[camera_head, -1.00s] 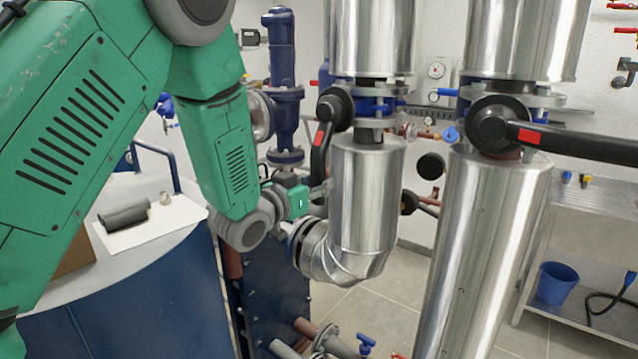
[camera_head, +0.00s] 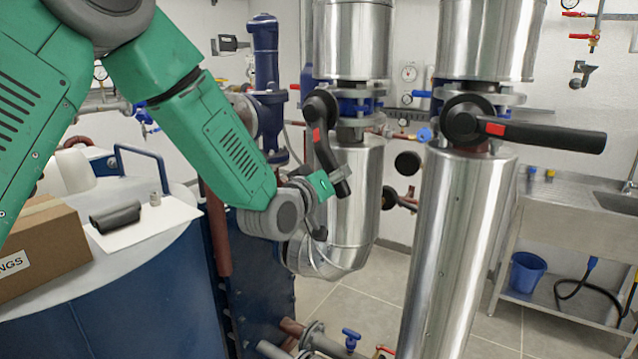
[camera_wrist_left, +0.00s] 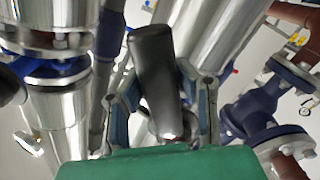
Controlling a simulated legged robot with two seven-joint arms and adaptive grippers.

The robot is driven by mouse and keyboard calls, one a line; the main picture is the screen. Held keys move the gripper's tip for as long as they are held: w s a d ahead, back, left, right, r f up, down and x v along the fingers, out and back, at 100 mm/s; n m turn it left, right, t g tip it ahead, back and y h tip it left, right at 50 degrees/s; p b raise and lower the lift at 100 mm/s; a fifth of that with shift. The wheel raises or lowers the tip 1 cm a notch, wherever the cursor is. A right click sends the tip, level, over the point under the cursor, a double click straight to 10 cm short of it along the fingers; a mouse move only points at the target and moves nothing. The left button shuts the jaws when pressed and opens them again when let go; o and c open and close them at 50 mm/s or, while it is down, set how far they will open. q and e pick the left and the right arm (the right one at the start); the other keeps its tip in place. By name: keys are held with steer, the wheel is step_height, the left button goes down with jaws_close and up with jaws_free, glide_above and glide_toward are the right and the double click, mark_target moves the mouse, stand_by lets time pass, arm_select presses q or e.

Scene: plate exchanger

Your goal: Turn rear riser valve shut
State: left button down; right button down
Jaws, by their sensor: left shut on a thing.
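The rear riser valve (camera_head: 321,108) sits on the left silver pipe. Its black lever (camera_head: 324,150) with a red mark slants downward and slightly right in the head view, crossing the front of the pipe. My left gripper (camera_head: 336,184) is shut on the lever's lower end. In the left wrist view the black lever (camera_wrist_left: 153,65) runs between the two fingers of my left gripper (camera_wrist_left: 158,105). The fingertips are small and partly hidden in the head view. My right gripper is not in view.
The front riser valve (camera_head: 468,122) on the right pipe has its lever (camera_head: 555,136) pointing right. A steel sink bench (camera_head: 560,200) and blue bucket (camera_head: 527,272) are at right.

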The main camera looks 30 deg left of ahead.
arm_select(q)
steer(key=d+r+n+b, duration=0.1)
steer(key=d+r+n, duration=0.5)
steer(key=r+n, duration=0.5)
steer(key=shift+s+d+r, duration=0.25)
steer(key=shift+r, duration=0.45)
steer(key=shift+n, duration=0.3)
steer(key=c, duration=1.2)
jaws_free()
steer(key=shift+s+a, duration=0.1)
steer(key=shift+s, duration=0.05)
steer(key=shift+a+f, duration=0.1)
